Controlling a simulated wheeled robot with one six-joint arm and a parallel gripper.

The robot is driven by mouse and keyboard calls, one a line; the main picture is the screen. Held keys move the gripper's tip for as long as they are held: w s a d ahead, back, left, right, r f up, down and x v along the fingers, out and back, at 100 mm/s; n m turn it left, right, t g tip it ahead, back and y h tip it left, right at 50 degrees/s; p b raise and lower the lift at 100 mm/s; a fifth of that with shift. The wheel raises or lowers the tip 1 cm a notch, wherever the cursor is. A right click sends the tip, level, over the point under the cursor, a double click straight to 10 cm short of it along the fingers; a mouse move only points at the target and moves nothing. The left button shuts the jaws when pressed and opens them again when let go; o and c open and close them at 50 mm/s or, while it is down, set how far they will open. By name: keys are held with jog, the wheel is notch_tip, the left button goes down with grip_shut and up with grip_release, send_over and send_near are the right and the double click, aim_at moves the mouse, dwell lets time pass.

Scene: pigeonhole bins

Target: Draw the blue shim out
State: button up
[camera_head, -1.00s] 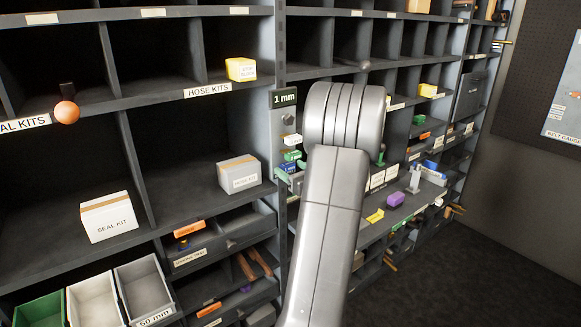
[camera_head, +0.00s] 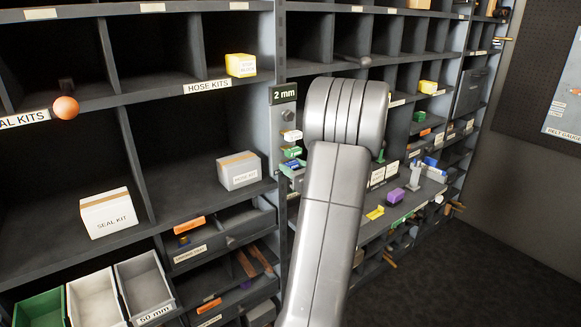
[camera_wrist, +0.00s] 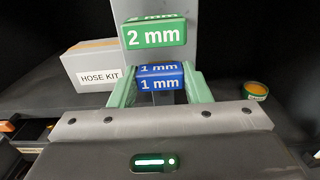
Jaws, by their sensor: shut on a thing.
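The blue shim (camera_wrist: 160,77), marked 1 mm, sits between the two green fingers of my gripper (camera_wrist: 160,90) in the wrist view. The fingers are closed on its sides. A green shim (camera_wrist: 156,32) marked 2 mm is just above it, against a grey upright holder (camera_wrist: 182,57). In the head view the blue shim (camera_head: 293,164) shows small beneath the green shim (camera_head: 292,152), left of my arm. How far the blue shim still sits in the holder is hidden.
A hose kit box (camera_wrist: 95,66) stands left of my gripper, and a green round container (camera_wrist: 255,90) lies to the right. Shelf dividers and a seal kit box (camera_head: 108,212) are at the left in the head view. A yellow piece (camera_head: 375,212) lies on the right shelf.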

jog(key=shift+v, duration=0.8)
jog(key=shift+f, duration=0.1)
jog(key=o, duration=1.4)
jog(key=shift+d, duration=0.15)
jog(key=shift+s, duration=0.1)
jog(key=b+v, duration=0.2)
jog(key=v, duration=1.1)
jog(key=shift+s+d, duration=0.2)
jog(key=shift+s, duration=0.1)
jog(key=shift+w+a, duration=0.1)
jog(key=p+x, duration=0.2)
jog(key=x, duration=1.3)
jog(key=shift+w+a, duration=0.1)
jog(key=shift+w, duration=0.1)
